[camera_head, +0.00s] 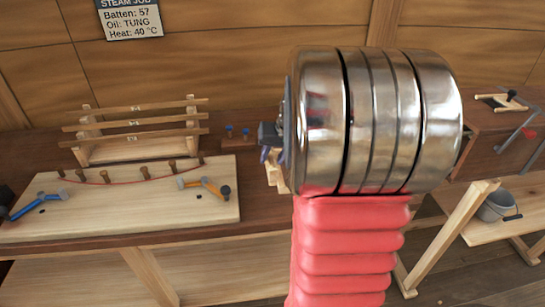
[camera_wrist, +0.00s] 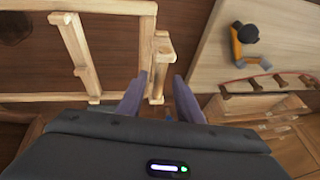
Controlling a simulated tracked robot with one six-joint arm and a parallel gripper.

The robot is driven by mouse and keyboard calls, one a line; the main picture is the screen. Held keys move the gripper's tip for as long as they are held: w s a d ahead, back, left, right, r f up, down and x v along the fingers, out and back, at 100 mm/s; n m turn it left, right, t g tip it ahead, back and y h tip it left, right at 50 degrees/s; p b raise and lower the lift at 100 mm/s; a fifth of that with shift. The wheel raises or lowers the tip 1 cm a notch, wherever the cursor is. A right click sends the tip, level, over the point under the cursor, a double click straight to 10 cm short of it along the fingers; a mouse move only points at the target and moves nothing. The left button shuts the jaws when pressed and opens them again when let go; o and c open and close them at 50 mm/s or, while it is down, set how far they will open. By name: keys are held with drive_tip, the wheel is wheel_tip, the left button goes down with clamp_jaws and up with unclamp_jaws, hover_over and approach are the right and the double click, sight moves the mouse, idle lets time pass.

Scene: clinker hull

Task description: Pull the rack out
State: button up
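A light wooden frame (camera_wrist: 78,52) with long rails and crossbars lies over the dark bench top in the wrist view; it looks like the rack. A short wooden end piece (camera_wrist: 158,65) at its side shows between my fingers. My gripper (camera_wrist: 160,88) has its two purple-grey fingers apart, one on each side of this piece. A narrow gap seems to show beside the right finger; I cannot tell whether either finger touches. In the head view my gripper (camera_head: 268,156) is partly visible above a small wooden part (camera_head: 276,172). My arm hides most of the frame there.
A pale board (camera_head: 120,218) with pegs, a red strip and clamps lies left on the bench. Behind it a wooden stand (camera_head: 85,150) carries three battens. A grey bucket (camera_head: 495,207) sits right.

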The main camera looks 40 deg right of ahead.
drive_tip(key=shift+c, duration=0.3)
clamp_jaws()
drive_tip(key=shift+w, duration=0.1)
idle(0.4)
